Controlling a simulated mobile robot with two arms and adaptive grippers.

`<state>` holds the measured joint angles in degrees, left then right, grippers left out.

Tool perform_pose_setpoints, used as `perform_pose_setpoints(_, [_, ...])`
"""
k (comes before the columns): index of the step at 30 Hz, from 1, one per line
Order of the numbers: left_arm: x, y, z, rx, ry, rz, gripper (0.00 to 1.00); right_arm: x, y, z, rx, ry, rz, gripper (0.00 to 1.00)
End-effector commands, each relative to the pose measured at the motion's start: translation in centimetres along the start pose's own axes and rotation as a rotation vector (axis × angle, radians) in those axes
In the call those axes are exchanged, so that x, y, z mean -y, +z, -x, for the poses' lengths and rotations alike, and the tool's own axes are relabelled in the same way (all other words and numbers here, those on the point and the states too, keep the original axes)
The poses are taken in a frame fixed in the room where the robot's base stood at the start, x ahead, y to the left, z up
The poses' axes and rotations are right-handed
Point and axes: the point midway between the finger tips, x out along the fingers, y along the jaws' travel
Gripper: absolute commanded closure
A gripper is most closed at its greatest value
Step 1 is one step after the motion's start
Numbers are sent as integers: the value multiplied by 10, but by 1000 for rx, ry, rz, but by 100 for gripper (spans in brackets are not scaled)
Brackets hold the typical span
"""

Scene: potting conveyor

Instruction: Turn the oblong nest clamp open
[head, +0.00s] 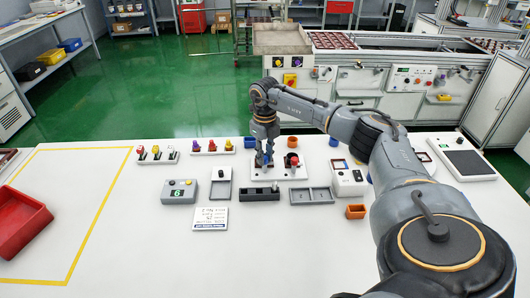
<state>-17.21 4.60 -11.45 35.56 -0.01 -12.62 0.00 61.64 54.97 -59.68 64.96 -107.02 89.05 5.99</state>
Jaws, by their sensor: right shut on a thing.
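My right gripper (266,163) points down over the left part of a white fixture plate (281,176) on the table. It is shut on a small part there, which looks like the oblong nest clamp; the fingers hide most of it, so its turn angle cannot be told. Just right of the gripper, a red knob (292,159) on a dark base stands on the same plate. My left gripper is not in view.
A red bin (22,222) is at far left. The yellow-framed area (80,190) has free room.

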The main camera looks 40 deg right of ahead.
Motion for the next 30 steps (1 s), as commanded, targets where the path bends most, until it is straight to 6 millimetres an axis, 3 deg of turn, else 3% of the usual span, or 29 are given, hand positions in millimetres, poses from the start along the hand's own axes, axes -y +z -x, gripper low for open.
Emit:
perform_pose_setpoints(18, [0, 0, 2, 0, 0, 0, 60, 0, 1, 1, 3, 0, -41, 100])
perform_pose_setpoints(19, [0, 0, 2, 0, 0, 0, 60, 0, 1, 1, 3, 0, -41, 74])
perform_pose_setpoints(22, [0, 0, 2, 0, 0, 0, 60, 0, 1, 1, 3, 0, -40, 55])
perform_pose_setpoints(30, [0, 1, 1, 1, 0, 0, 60, 0, 0, 1, 1, 0, -40, 55])
